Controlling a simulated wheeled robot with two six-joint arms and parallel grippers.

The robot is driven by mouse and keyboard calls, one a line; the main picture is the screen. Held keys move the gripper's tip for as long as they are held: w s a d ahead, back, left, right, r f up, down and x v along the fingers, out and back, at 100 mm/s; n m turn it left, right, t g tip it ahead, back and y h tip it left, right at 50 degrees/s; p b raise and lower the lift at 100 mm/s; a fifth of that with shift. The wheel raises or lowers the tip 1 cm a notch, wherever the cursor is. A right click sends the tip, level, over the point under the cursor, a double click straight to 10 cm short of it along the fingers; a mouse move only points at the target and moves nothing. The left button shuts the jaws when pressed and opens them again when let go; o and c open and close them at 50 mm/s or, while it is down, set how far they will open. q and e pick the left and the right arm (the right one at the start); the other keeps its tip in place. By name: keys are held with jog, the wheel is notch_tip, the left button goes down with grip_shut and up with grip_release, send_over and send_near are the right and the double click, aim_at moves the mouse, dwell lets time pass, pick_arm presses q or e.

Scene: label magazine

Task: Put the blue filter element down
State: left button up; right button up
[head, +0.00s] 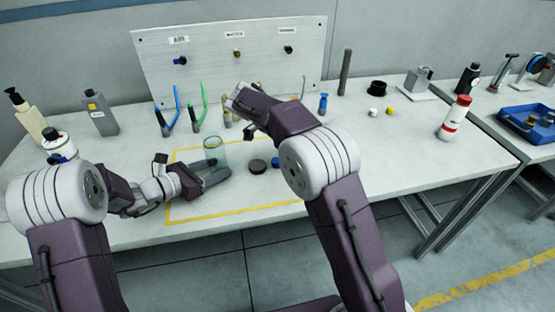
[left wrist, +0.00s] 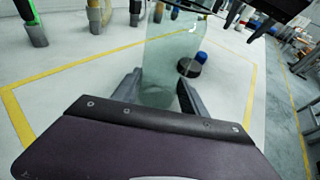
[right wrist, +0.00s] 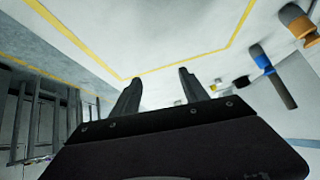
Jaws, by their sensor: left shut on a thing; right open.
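The blue filter element (head: 277,161) appears as a small blue piece on the table beside a black disc (head: 257,166), partly hidden by my right arm. In the left wrist view the blue piece (left wrist: 201,57) is just behind the black disc (left wrist: 189,68); I cannot tell if they touch. My left gripper (head: 215,172) is shut on a clear greenish cylinder (head: 214,148), upright inside the yellow outline; the cylinder (left wrist: 170,62) stands between the fingers in the left wrist view. My right gripper (right wrist: 158,85) is open, with nothing between its fingers.
A grey panel (head: 215,60) with labelled ports stands at the back. Blue and green hoses (head: 190,105) rise before it. Bottles (head: 100,113) stand at the left, a red-and-white bottle (head: 455,118) at the right. The yellow outline (head: 235,213) has free room in front.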

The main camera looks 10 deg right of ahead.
aim_at(275, 161)
jog(key=a+n+t, duration=0.1)
jog(key=a+n, duration=0.1)
jog(key=a, duration=0.3)
jog(key=s+a+n+t, duration=0.1)
jog(key=a+n+t, duration=0.1)
jog(key=a, duration=0.4)
jog(key=s+a+n+t, duration=0.1)
jog(key=a+n+t, duration=0.1)
jog(key=a, duration=0.4)
jog(key=shift+s+a+n+h, duration=0.2)
jog(key=shift+a+n+h, duration=0.1)
jog(key=shift+n, duration=0.3)
jog(key=x, duration=1.2)
jog(key=shift+w+d+r, duration=0.1)
jog(key=shift+w, duration=0.15)
grip_shut()
